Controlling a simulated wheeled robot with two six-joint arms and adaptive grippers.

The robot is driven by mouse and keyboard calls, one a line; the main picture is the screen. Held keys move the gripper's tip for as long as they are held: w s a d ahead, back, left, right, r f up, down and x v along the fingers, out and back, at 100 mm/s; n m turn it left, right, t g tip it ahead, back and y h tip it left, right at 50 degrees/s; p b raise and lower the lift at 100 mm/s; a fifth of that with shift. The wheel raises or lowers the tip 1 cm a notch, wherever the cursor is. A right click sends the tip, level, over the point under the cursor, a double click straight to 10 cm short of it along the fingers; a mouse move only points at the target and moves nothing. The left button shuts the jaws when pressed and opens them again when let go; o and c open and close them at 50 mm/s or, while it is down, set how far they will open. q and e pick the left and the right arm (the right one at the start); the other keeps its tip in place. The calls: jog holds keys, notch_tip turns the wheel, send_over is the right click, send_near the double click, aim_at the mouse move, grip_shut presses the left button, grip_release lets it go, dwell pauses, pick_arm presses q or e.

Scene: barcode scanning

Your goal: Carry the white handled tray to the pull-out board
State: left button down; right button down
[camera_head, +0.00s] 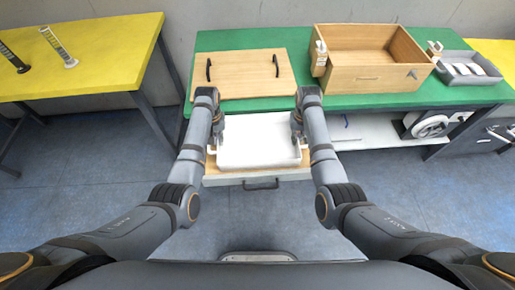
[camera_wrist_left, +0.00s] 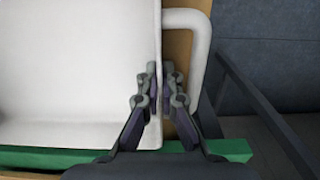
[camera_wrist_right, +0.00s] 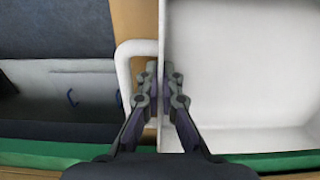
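The white handled tray (camera_head: 260,143) is level and empty, directly over the wooden pull-out board (camera_head: 225,174) at the front of the green table. I cannot tell if its base touches the board. My left gripper (camera_head: 213,135) is at its left side, and my right gripper (camera_head: 299,132) is at its right side. In the left wrist view, the left fingers (camera_wrist_left: 160,80) are shut on the tray's side wall beside the loop handle (camera_wrist_left: 203,50). In the right wrist view, the right fingers (camera_wrist_right: 160,80) are shut on the opposite wall beside its handle (camera_wrist_right: 124,75).
The green table (camera_head: 290,102) holds a wooden board with black handles (camera_head: 240,75), an open wooden box (camera_head: 370,65) and a grey tray (camera_head: 468,70). A yellow table (camera_head: 95,70) stands at the left. A white lower shelf (camera_head: 370,132) lies right of the pull-out board.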

pick_arm(q)
jog(key=c, duration=1.8)
grip_release()
jog(key=shift+p, duration=0.35)
jog(key=shift+c, duration=0.2)
pick_arm(e)
jog(key=c, duration=1.8)
grip_release()
jog(key=shift+d, duration=0.1)
jog(key=shift+c, duration=0.2)
pick_arm(q)
jog(key=o, duration=0.3)
pick_arm(e)
jog(key=o, duration=0.3)
pick_arm(q)
notch_tip(320, 180, up, 8)
pick_arm(e)
jog(key=shift+f, duration=0.1)
notch_tip(320, 180, up, 8)
jog(key=shift+r, duration=0.1)
pick_arm(q)
jog(key=shift+f, duration=0.1)
